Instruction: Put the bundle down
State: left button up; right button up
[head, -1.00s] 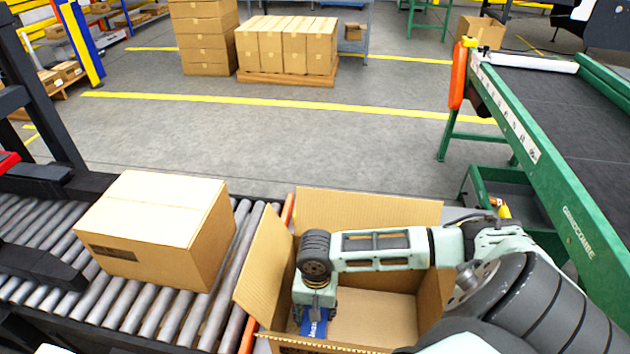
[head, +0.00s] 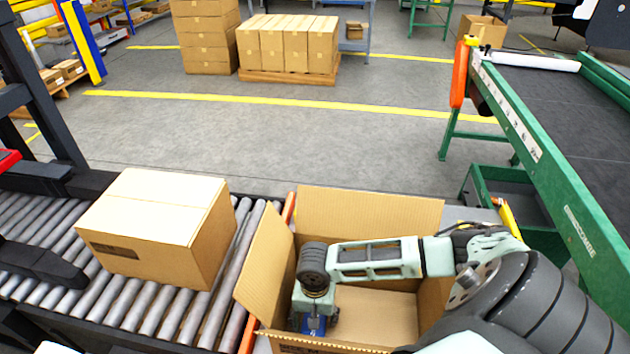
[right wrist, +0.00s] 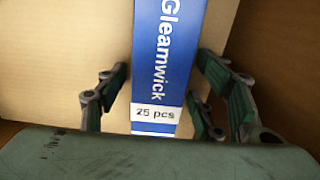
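The bundle is blue with a white label strip reading 25 pcs and the name Gleamwick, clear in the right wrist view (right wrist: 165,65). In the head view only a small blue part of it (head: 311,327) shows below my gripper. The bundle is low in the carton's left part; contact with the floor is hidden. My left gripper is not in view.
A closed carton (head: 153,227) sits on the roller conveyor (head: 130,308) to the left. A green-framed belt machine (head: 550,165) stands on the right. The open carton's left flap (head: 265,265) leans outward. The right part of its floor (head: 375,317) is bare.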

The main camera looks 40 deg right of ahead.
jog(key=shift+r, duration=0.1)
notch_tip(320, 180, up, 12)
jog(key=p, duration=0.1)
dwell(0.5)
